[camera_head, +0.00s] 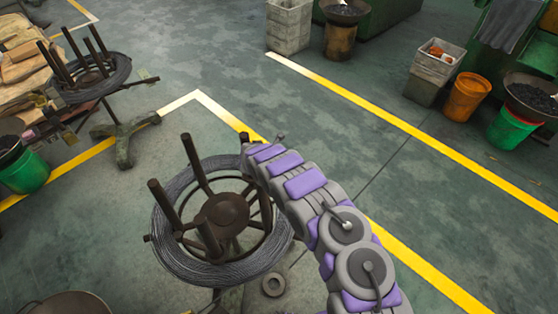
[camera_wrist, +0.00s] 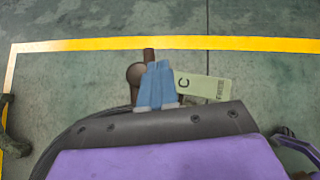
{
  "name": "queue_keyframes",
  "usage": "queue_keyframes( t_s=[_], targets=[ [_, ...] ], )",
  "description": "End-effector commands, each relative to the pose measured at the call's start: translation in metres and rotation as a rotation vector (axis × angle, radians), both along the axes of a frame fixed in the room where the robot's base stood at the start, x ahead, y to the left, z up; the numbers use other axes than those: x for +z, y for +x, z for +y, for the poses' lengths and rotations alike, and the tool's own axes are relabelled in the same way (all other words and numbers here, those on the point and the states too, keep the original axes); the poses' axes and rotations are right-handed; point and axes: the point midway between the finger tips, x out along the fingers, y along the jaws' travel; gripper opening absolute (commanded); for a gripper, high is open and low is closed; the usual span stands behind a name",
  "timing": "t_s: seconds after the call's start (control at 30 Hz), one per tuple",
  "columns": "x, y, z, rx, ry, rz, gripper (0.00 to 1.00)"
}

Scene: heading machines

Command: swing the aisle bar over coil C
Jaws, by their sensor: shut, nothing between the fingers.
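Coil C is a grey wire coil (camera_head: 175,250) on a dark brown spoked reel with upright posts, in the middle of the head view. My arm reaches over its right side. In the wrist view my gripper (camera_wrist: 161,66) has its blue fingers together, with nothing between them. A pale green tag marked C (camera_wrist: 204,89) shows just right of the fingers. A brown bar end (camera_wrist: 149,55) and a round brown knob (camera_wrist: 136,75) show behind and left of them; I cannot tell whether the fingers touch these. The rest of the bar is hidden by my gripper and arm.
Another coil stand (camera_head: 90,75) stands at the upper left beside a loaded bench. A yellow floor line (camera_head: 420,135) runs past coil C on the right.

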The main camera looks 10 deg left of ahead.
Motion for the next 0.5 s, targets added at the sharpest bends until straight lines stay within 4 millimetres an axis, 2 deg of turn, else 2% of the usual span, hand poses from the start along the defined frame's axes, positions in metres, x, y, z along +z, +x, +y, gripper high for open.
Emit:
queue_keyframes(
  t_s=[0.5],
  targets=[
    [0.000, 0.023, 0.018, 0.226, 0.002, 0.001, 0.00]
  ],
)
